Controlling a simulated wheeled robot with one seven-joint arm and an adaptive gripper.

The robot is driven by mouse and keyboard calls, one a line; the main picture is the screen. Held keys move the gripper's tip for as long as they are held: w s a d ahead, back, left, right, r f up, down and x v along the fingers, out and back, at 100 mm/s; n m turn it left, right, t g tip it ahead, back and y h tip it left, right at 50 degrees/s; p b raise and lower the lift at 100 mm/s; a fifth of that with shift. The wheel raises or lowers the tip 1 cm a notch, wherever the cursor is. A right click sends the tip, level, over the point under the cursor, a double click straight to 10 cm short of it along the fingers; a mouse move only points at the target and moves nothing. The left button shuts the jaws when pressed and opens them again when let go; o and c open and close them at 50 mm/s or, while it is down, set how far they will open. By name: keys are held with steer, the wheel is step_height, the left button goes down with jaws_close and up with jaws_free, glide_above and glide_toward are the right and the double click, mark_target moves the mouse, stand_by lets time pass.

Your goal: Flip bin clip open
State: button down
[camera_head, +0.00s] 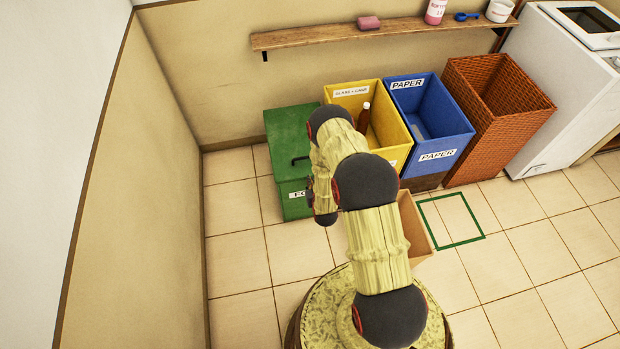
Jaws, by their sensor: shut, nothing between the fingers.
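The green bin (290,130) stands on the floor by the back wall, at the left end of the row, with its lid down. A small dark hooked piece (299,160) shows at its front edge, and I take it for the clip. A white label on its front is partly covered by my arm. My gripper (309,187) is mostly hidden behind my arm links, close to the bin's front right side. It is shut and empty. I cannot tell whether it touches the clip.
A yellow bin (350,98) holding a brown bottle (364,117), a blue paper bin (443,122) and a wicker basket (478,125) stand to the right. A cardboard box (415,228) is beside my arm. A wooden shelf (330,36) hangs above. Floor is clear at left.

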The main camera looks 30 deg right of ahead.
steer(key=shift+r, duration=0.2)
steer(key=shift+s+a+r+p, duration=0.15)
steer(key=shift+s+r+p, duration=0.15)
steer(key=shift+s, duration=0.25)
steer(key=v, duration=1.2)
steer(key=shift+s+f, duration=0.1)
steer(key=shift+f, duration=0.05)
stand_by(0.5)
